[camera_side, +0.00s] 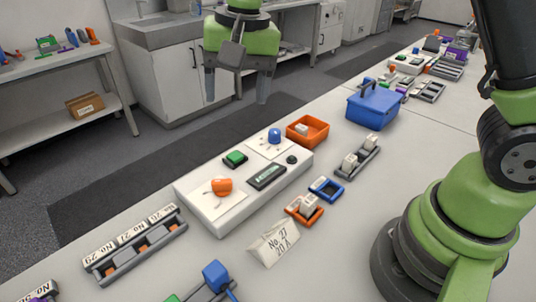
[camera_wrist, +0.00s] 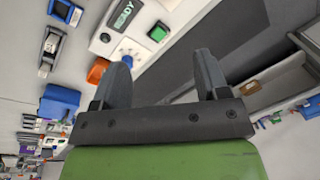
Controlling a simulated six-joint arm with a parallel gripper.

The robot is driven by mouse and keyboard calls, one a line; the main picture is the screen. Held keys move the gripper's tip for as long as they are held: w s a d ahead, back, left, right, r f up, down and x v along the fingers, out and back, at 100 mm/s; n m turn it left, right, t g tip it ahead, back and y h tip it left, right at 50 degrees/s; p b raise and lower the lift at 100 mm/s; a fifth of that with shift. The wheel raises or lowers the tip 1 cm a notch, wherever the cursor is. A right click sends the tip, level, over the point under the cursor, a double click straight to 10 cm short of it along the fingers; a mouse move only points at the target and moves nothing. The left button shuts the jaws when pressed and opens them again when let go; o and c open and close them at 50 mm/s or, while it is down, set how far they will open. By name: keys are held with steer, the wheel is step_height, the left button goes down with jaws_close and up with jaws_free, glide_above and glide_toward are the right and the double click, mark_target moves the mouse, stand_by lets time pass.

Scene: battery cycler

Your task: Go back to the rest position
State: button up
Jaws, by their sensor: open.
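My gripper (camera_side: 238,85) hangs high in the upper middle of the side view, above and behind the white cycler box (camera_side: 213,215). Its two grey fingers point down, spread apart, with nothing between them. In the wrist view my gripper (camera_wrist: 163,70) also shows open and empty. The cycler box carries an orange knob (camera_side: 221,186), a green button (camera_side: 235,158), a blue knob (camera_side: 274,135) and a small display (camera_side: 267,176). In the wrist view the display (camera_wrist: 122,16) reads READY. No part touches my gripper.
An orange bin (camera_side: 308,130) and a blue lidded box (camera_side: 374,107) stand behind the cycler. A grey rack (camera_side: 135,245) with numbered tags lies front left. A tent card (camera_side: 275,243), an orange tray (camera_side: 304,211) and a blue tray (camera_side: 327,190) stand nearer. The air around my gripper is clear.

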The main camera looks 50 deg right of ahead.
steer(key=s+d+r+n+t, duration=0.1)
steer(key=s+d+r+t, duration=0.1)
steer(key=s, duration=0.7)
steer(key=s+d+r+n+t+y, duration=0.1)
steer(key=s+d+r, duration=0.4)
steer(key=s, duration=0.5)
steer(key=r+n+t, duration=0.1)
steer(key=t, duration=0.1)
steer(key=shift+t, duration=0.3)
steer(key=shift+s, duration=0.1)
